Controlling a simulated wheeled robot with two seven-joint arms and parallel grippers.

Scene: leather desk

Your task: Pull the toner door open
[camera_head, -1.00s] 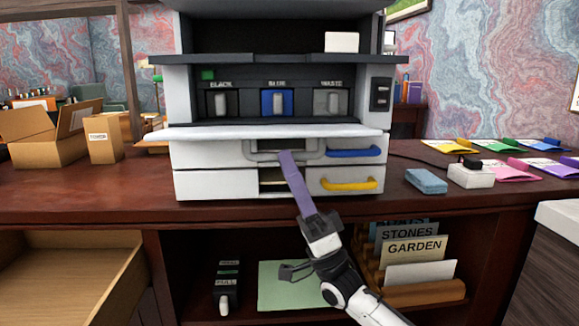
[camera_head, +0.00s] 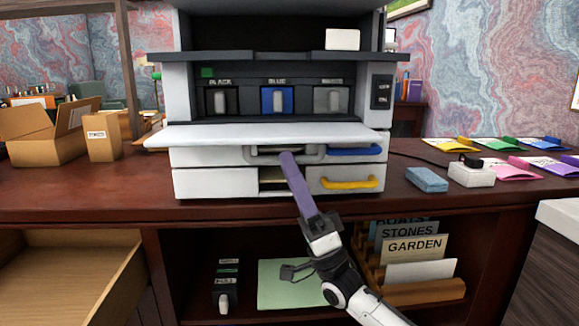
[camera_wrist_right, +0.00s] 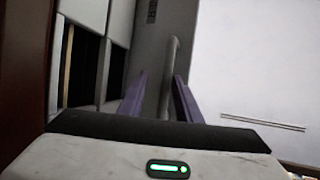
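The toner door (camera_head: 200,137) is a white panel at the printer's front, swung down and jutting forward, with its top face showing in the head view. Its grey handle (camera_head: 312,155) hangs below the front edge. My right gripper (camera_head: 288,157) reaches up to the handle with its purple fingers. In the right wrist view, the fingers (camera_wrist_right: 161,85) stand apart on either side of the grey handle bar (camera_wrist_right: 171,55). A gap shows between the left finger and the bar. The fingertips are partly hidden in the head view. My left gripper is not in view.
Above the door are the black, blue and waste cartridges (camera_head: 277,101). Below are drawers with a blue handle (camera_head: 353,152) and a yellow handle (camera_head: 345,183). A blue sponge-like block (camera_head: 427,180) and a white box (camera_head: 470,174) stand to the right. An open wooden drawer (camera_head: 75,275) is at lower left.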

